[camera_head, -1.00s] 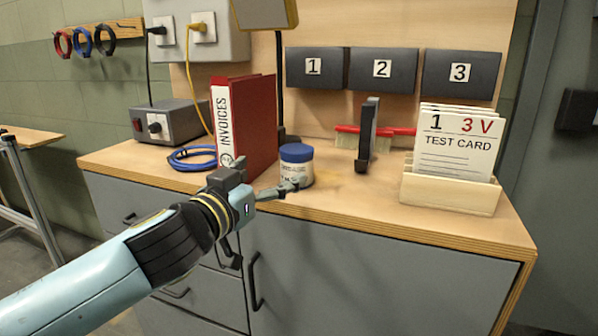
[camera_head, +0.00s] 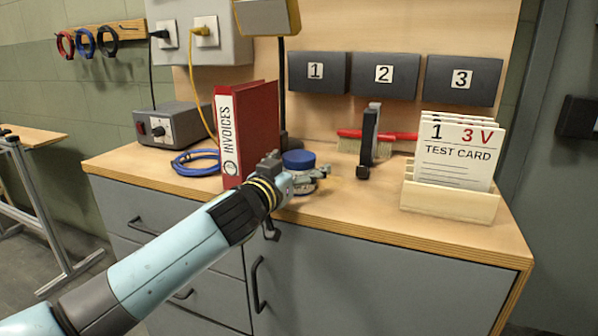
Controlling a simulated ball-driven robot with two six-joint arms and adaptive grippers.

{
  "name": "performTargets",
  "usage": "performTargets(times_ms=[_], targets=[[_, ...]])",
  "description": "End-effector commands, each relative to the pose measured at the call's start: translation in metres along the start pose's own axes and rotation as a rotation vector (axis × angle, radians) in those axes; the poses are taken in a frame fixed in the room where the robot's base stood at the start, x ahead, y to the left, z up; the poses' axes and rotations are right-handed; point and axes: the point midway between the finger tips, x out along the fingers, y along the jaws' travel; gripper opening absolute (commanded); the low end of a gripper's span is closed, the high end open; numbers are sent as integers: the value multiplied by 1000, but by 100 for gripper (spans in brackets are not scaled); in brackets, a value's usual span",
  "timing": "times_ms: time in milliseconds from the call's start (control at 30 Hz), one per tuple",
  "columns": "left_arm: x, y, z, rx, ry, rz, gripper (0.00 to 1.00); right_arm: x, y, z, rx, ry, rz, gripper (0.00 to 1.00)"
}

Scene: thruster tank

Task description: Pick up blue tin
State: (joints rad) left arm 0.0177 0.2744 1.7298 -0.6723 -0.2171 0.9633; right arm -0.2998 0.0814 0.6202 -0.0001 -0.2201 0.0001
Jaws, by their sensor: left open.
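The blue tin (camera_head: 299,159) stands upright on the bench top, right of the red binder. It has a blue lid and a pale labelled body. My left gripper (camera_head: 306,180) is open in front of the tin, at about the height of its body. The wrist and fingers hide much of the tin's lower body. I cannot tell whether the fingers touch it. My right gripper is not in view.
A red INVOICES binder (camera_head: 248,133) stands close left of the tin. A lamp post (camera_head: 282,95) rises behind it.

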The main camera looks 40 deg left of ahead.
Motion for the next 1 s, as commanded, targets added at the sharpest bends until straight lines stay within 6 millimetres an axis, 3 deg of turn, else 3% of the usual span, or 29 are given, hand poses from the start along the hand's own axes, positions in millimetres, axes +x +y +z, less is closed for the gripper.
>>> performTargets(times_ms=[67, 567, 833, 1000], targets=[[0, 0, 0, 0, 0, 0, 88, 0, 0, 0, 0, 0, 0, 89], [0, 0, -1, 0, 1, 0, 24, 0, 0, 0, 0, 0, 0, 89], [0, 0, -3, 0, 2, 0, 24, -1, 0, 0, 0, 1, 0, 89], [0, 0, -20, 0, 5, 1, 24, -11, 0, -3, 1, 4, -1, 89]])
